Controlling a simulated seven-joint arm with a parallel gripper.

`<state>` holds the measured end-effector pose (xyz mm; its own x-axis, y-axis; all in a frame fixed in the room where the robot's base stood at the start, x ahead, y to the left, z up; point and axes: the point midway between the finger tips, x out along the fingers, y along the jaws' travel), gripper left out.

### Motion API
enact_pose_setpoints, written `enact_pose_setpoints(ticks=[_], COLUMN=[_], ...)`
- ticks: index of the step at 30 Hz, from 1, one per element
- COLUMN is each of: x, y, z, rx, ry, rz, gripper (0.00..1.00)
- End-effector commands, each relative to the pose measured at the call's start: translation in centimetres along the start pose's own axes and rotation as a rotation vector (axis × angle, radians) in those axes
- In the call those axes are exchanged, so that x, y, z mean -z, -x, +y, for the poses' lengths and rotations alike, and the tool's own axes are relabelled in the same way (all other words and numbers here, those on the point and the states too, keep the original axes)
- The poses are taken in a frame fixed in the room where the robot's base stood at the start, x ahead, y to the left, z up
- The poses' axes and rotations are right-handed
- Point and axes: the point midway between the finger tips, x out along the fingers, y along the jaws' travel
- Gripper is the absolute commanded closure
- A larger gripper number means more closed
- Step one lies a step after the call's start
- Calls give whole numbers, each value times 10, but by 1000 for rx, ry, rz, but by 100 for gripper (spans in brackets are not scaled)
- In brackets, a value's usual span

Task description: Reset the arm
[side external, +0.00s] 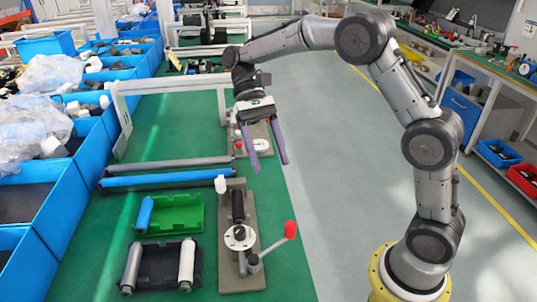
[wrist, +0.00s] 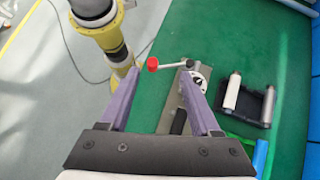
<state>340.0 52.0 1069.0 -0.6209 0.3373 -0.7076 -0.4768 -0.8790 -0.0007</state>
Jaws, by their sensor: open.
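My gripper (side external: 265,160) has two long purple fingers that stand apart with nothing between them. It hangs above the green bench (side external: 180,145), over its right side, past the far end of a metal fixture plate (side external: 242,278). In the wrist view the open fingertips (wrist: 162,75) frame the red-knobbed lever (wrist: 153,64) and part of the plate below. The lever's red knob (side external: 291,229) also shows in the side view, at the right of the plate.
A green tray (side external: 185,228) holds a blue roller. A black tray (side external: 158,278) holds a white and a grey roller. Blue bins (side external: 62,205) line the left side. Long rollers (side external: 165,179) lie across the bench. Floor right of the bench is clear up to my base.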

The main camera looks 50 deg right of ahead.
Motion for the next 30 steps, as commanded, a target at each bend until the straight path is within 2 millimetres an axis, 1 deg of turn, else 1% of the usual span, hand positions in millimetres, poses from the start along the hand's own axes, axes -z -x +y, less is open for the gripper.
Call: enact_pose_setpoints(ticks=[8,11,14,17,18,20,21,24,27,30], x=[0,-5,-25,-60,-74,-93,-103,-125,-141,-150], y=[0,3,15,21,22,19,16,6,-8,-25], z=[0,0,2,11,17,26,32,48,65,83], rx=[0,4,21,33,38,48,52,65,74,76], ry=[0,7,29,50,58,74,86,123,167,218], rz=[0,17,72,141,178,242,286,406,536,674], gripper=[36,36,36,36,36,36,36,36,36,36])
